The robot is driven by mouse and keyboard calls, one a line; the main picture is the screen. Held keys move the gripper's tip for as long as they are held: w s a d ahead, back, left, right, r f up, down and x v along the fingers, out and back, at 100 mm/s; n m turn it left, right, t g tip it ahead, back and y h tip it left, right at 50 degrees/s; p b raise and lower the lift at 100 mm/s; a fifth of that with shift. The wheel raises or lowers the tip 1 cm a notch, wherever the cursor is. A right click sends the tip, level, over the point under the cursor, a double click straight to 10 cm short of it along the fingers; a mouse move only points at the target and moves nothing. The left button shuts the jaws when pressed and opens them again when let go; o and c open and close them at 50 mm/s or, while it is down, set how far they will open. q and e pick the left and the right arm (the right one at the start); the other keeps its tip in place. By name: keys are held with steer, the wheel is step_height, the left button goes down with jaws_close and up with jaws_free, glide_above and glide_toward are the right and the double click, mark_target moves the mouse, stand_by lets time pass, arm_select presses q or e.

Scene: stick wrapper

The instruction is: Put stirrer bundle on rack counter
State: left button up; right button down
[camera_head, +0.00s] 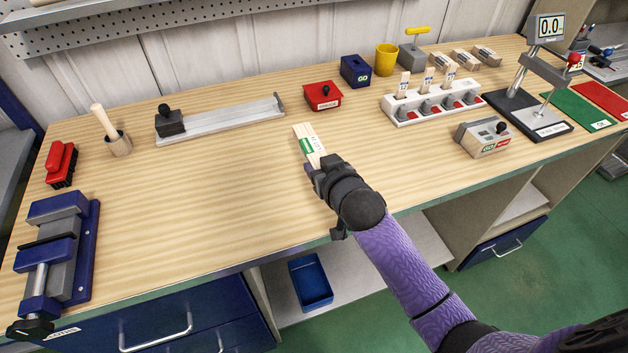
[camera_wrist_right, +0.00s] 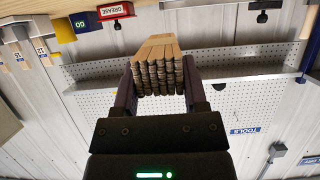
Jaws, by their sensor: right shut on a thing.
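The stirrer bundle (camera_head: 310,144) is a stack of pale wooden sticks with a green-and-white label. My right gripper (camera_head: 321,166) is shut on it over the middle of the workbench. In the right wrist view, the stick ends of the bundle (camera_wrist_right: 158,72) show packed between the two fingers. I cannot tell from the head view how far the bundle is above the bench. A white rack (camera_head: 425,113) with several grey knobs and upright numbered sticks stands to the right, apart from the bundle. I cannot tell whether it is the rack counter. My left gripper is out of view.
A red box (camera_head: 323,96), blue box (camera_head: 355,71) and yellow cup (camera_head: 386,60) stand behind. Small wooden blocks (camera_head: 464,60) lie at the back right. A control box (camera_head: 484,137) and scale stand (camera_head: 527,112) are right. The bench's left middle is clear.

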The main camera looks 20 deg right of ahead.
step_height(320, 180, down, 7)
steer(key=shift+w+a+r+b, duration=0.1)
steer(key=shift+a+b, duration=0.05)
steer(key=shift+b, duration=1.1)
steer(key=shift+f, duration=0.25)
steer(key=shift+r, duration=0.15)
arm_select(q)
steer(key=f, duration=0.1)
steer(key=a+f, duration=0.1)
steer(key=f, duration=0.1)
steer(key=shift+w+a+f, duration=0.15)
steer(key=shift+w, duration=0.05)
arm_select(e)
steer(key=shift+c, duration=1.2)
jaws_free()
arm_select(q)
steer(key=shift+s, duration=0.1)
arm_select(e)
steer(key=shift+o, duration=0.6)
